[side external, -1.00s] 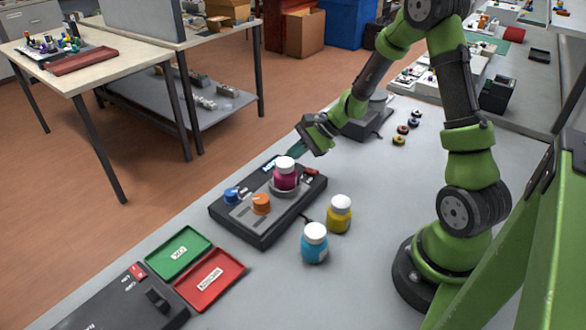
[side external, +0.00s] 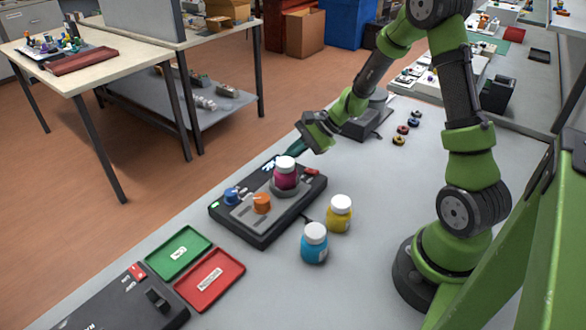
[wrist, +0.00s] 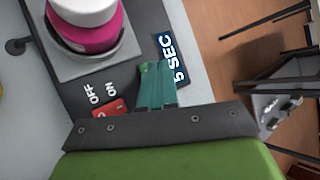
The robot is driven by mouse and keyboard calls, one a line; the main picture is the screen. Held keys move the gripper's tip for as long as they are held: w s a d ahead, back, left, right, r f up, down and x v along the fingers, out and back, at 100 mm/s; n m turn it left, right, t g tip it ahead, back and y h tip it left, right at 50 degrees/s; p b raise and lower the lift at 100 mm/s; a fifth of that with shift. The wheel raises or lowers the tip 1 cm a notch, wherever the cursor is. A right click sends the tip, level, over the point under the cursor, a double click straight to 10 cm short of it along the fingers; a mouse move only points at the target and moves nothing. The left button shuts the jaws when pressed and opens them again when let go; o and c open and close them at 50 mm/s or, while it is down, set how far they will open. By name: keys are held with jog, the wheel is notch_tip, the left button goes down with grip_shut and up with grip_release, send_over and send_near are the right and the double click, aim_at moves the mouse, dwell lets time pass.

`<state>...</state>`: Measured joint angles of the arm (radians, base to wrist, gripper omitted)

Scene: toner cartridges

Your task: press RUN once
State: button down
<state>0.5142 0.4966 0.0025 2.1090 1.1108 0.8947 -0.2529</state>
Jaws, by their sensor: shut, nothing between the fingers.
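A black machine (side external: 265,235) stands on the grey table. It carries a blue knob or button (side external: 231,194), an orange one (side external: 261,203) and a red switch (side external: 312,171), marked OFF and ON in the wrist view (wrist: 110,107). No RUN label is readable. A magenta bottle with a white cap (side external: 286,178) sits upright in the machine's round holder; it also shows in the wrist view (wrist: 88,30). My gripper (side external: 296,149) is shut and empty above the machine's far end. Its teal fingers (wrist: 155,85) appear beside a display reading "5 SEC" (wrist: 170,58).
A yellow bottle (side external: 339,214) and a blue bottle (side external: 314,245) stand right of the machine. A green tray (side external: 160,250) and a red tray (side external: 230,270) lie in front, beside another black box (side external: 125,300). The table right of the bottles is clear.

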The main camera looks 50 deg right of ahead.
jog(key=shift+r, duration=0.25)
jog(key=shift+r, duration=2.5)
jog(key=s, duration=0.1)
jog(key=s+n, duration=0.1)
jog(key=a+g, duration=0.1)
jog(key=shift+s+f, duration=0.3)
jog(key=shift+s, duration=0.1)
jog(key=s+a+r+n+h, duration=0.2)
jog(key=s+a+r+n, duration=0.3)
jog(key=s+r+n, duration=0.1)
jog(key=s+a+r+n+t+h, duration=0.1)
jog(key=s+a+r+n+h, duration=0.1)
jog(key=s+a+r+n, duration=0.3)
jog(key=s+r+n, duration=0.2)
jog(key=s+r, duration=0.1)
jog(key=s, duration=0.1)
jog(key=shift+s+n, duration=0.15)
jog(key=shift+n, duration=0.15)
